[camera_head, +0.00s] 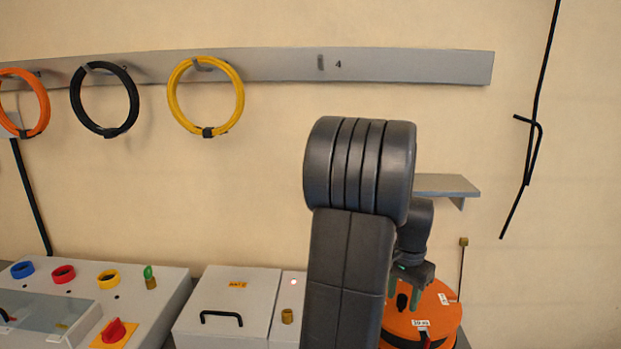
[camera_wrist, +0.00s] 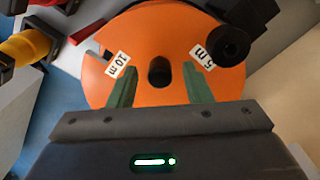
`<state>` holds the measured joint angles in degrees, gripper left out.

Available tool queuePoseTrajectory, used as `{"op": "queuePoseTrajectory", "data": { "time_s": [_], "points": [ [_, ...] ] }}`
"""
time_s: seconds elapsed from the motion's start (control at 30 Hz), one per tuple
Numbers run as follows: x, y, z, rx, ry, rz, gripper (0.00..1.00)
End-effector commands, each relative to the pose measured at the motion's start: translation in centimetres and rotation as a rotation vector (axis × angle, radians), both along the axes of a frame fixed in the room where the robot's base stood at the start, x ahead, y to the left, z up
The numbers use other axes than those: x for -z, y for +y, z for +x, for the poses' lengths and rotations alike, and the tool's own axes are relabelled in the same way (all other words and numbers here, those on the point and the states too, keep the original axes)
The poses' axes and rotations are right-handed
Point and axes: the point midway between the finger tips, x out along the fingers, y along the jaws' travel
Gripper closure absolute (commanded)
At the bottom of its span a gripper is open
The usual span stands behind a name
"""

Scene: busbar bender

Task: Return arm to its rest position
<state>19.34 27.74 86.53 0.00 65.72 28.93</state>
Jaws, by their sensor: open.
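My gripper (camera_head: 404,298) is at the lower right in the head view, partly behind my own dark arm links. It points down over a round orange drum (camera_head: 432,313). The orange drum also fills the upper middle of the wrist view (camera_wrist: 140,35). I cannot tell whether the fingertips touch the drum.
A grey shelf (camera_head: 447,186) juts from the wall close behind my arm. A grey box with a black handle (camera_head: 226,300) and a control panel (camera_head: 160,298) stand left. Orange, black and yellow (camera_head: 172,100) coils hang from a grey rail (camera_head: 420,66). A black cable (camera_head: 541,80) hangs at right.

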Motion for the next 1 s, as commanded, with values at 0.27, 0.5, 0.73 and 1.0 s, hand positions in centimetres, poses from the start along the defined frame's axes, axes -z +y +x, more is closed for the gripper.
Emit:
{"op": "queuePoseTrajectory", "data": {
  "time_s": [0.27, 0.5, 0.73, 1.0],
  "points": [
    [-0.1, -0.2, -0.2, -0.044, 0.0, 0.0, 0.55],
    [-0.1, -0.2, -0.2, -0.044, 0.0, 0.0, 0.55],
    [-0.6, 0.0, 0.1, 0.002, -0.003, -0.002, 0.55],
    [-5.9, 0.0, 0.1, 0.001, -0.006, -0.002, 0.55]
  ]
}}
